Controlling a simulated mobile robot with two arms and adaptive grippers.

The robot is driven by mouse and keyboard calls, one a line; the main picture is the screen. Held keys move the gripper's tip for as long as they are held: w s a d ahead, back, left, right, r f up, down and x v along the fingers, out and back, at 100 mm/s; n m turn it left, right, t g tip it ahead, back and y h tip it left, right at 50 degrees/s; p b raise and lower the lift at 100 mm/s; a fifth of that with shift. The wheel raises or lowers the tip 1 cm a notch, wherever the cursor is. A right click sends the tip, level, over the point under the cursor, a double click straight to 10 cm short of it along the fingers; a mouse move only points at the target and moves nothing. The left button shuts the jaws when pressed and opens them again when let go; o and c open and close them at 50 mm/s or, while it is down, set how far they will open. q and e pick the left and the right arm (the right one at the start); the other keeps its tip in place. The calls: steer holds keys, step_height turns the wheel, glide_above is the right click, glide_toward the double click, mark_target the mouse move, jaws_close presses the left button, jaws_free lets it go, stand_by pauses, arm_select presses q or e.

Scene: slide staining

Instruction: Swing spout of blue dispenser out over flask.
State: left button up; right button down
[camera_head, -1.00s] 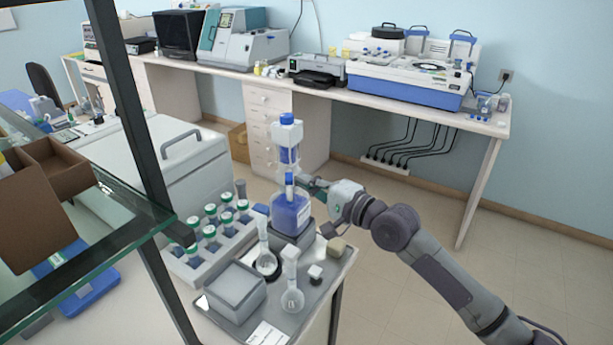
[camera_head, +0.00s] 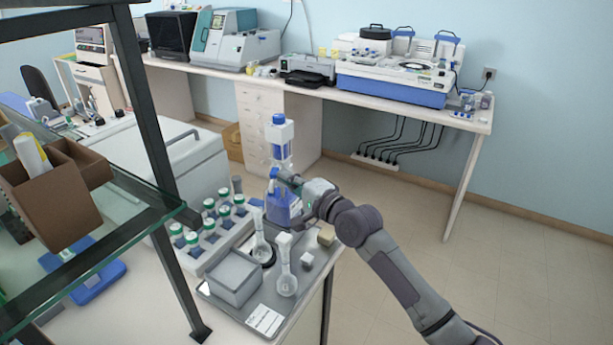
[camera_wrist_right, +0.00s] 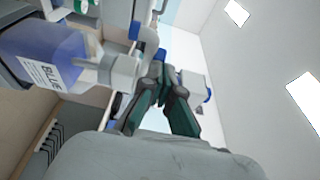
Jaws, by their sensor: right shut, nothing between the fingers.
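The blue dispenser stands at the back of the grey tray: a bottle of blue liquid (camera_head: 279,211) under a clear pump cylinder with a blue cap (camera_head: 279,120). Its small blue-tipped spout (camera_head: 273,180) points toward the left front. My right gripper (camera_head: 283,175) is shut and empty, its fingers right by the spout; whether they touch is unclear. The wrist view shows the shut fingers (camera_wrist_right: 163,72) beside the bottle labelled BLUE (camera_wrist_right: 45,50). A glass flask (camera_head: 262,246) stands on a dark round base just in front of the dispenser. My left gripper is not in view.
A rack of green-capped bottles (camera_head: 205,256) stands left. The glass shelf (camera_head: 140,205) and its dark post are nearer left.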

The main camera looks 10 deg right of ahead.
mark_target(272, 181)
steer(key=a, duration=0.2)
steer(key=w+p, duration=0.1)
steer(key=shift+w+a+f, duration=0.1)
steer(key=shift+a+f, duration=0.15)
steer(key=shift+a, duration=0.4)
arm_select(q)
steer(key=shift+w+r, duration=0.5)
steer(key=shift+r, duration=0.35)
arm_select(e)
steer(key=shift+a, duration=0.1)
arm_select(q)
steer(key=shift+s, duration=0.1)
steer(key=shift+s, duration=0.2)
